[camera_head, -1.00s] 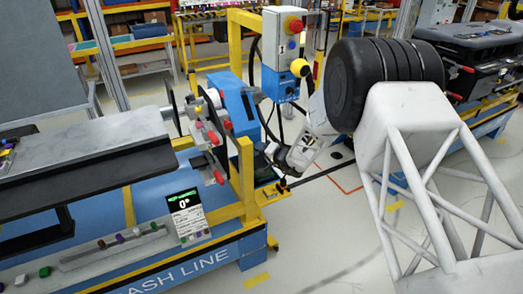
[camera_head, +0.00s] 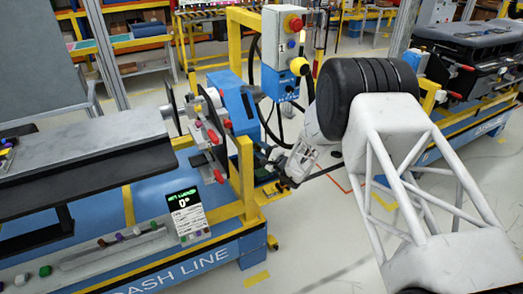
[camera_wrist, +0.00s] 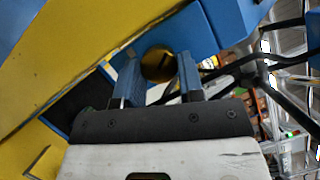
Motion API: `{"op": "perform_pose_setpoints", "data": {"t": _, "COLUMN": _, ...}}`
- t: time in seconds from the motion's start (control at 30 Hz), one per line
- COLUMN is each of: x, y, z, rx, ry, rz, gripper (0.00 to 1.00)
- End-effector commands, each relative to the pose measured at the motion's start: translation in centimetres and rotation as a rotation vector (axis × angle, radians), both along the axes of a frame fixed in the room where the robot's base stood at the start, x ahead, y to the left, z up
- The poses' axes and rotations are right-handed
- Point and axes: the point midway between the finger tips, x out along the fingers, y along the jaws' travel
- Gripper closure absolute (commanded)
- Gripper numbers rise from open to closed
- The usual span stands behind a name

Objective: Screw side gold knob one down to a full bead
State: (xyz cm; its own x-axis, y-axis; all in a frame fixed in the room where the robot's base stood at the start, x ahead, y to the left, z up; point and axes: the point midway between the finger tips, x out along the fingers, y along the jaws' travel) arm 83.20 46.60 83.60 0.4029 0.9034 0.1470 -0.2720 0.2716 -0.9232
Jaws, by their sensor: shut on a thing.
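The round gold knob (camera_wrist: 157,65) shows in the wrist view, end-on, between the two blue fingers of my gripper (camera_wrist: 155,80). The fingers are shut on its sides, and the knob sits beside a blue part and a broad yellow beam. How far it is seated cannot be seen. In the head view my gripper (camera_head: 278,178) is low beside the yellow post at the right end of the dash line stand, and the knob is hidden there. A small display (camera_head: 186,214) on the stand reads 0° under a green line of text.
The yellow post (camera_head: 245,170) and blue housing (camera_head: 240,110) stand close to my gripper. Red-handled clamps (camera_head: 212,135) are just left. A control box with a red button (camera_head: 284,50) hangs above. Black cables (camera_wrist: 285,60) run right of the fingers. Floor to the right is open.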

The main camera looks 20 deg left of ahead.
Motion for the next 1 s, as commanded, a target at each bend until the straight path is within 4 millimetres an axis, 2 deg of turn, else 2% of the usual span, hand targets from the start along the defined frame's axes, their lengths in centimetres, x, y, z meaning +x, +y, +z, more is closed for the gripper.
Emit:
{"op": "perform_pose_setpoints", "data": {"t": 0.4, "x": -0.07, "y": 0.04, "z": -0.26, "rx": 0.152, "ry": 0.154, "rz": -0.001, "gripper": 0.88}}
{"op": "perform_pose_setpoints", "data": {"t": 0.9, "x": -0.08, "y": 0.05, "z": -0.23, "rx": 0.168, "ry": 0.169, "rz": -0.001, "gripper": 0.88}}
{"op": "perform_pose_setpoints", "data": {"t": 0.93, "x": -0.08, "y": 0.05, "z": -0.23, "rx": 0.168, "ry": 0.169, "rz": -0.001, "gripper": 0.60}}
{"op": "perform_pose_setpoints", "data": {"t": 1.0, "x": -0.07, "y": 0.06, "z": -0.22, "rx": 0.168, "ry": 0.169, "rz": -0.001, "gripper": 0.54}}
